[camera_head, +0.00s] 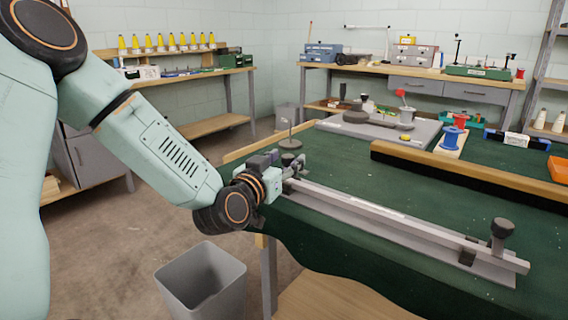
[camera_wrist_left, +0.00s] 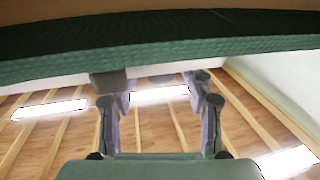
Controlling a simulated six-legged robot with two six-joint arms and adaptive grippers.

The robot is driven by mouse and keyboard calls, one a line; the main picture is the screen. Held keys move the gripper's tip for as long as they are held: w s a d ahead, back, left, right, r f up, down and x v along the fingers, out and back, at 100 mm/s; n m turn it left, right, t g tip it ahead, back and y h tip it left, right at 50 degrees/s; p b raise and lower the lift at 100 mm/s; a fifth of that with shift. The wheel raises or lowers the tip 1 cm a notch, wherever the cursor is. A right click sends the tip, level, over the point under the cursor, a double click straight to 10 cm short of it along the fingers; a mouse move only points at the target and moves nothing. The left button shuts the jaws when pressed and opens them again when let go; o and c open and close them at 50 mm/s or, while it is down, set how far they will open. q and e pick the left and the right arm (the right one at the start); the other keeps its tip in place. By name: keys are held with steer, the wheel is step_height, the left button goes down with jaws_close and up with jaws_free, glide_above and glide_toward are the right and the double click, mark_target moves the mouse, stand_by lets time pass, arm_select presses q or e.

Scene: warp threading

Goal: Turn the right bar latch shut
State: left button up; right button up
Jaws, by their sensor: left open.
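A long grey metal bar (camera_head: 380,209) lies along the front edge of the green-topped table. The right bar latch (camera_head: 501,230), with a dark round knob on a short post, stands at the bar's right end. I cannot tell its turn angle. My left gripper (camera_head: 291,167) is at the bar's left end, far from the right latch. It partly hides the fittings there. In the left wrist view, the two fingers of my left gripper (camera_wrist_left: 158,112) are spread apart, below the green table covering, with nothing clearly held between them. My right gripper is not in view.
A blue spool (camera_head: 451,139) and a red spool (camera_head: 460,120) stand farther back. A grey bin (camera_head: 202,282) stands on the floor below my left arm. The green surface (camera_head: 400,185) behind the bar is mostly clear.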

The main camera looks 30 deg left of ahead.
arm_select(q)
jaws_close()
steer(key=shift+a+r+m+h+p, duration=0.1)
steer(key=shift+m+h+p, duration=0.2)
steer(key=shift+h+p, duration=0.3)
steer(key=m+h+p, duration=0.1)
steer(key=h+p, duration=0.1)
steer(key=m+h+p, duration=0.1)
steer(key=p, duration=0.1)
steer(key=shift+a+m+h, duration=0.3)
steer(key=shift+h, duration=0.1)
steer(key=m+g+h+p, duration=0.1)
steer(key=m+h+p, duration=0.1)
steer(key=h, duration=0.1)
steer(key=shift+a+h, duration=0.15)
steer(key=shift+h, duration=0.15)
steer(key=shift+w+a+m+g+h+p, duration=0.15)
steer(key=shift+m+g+h+p, duration=0.75)
steer(key=shift+m+h, duration=0.9)
steer(key=shift+g+h, duration=0.5)
steer(key=shift+h, duration=0.2)
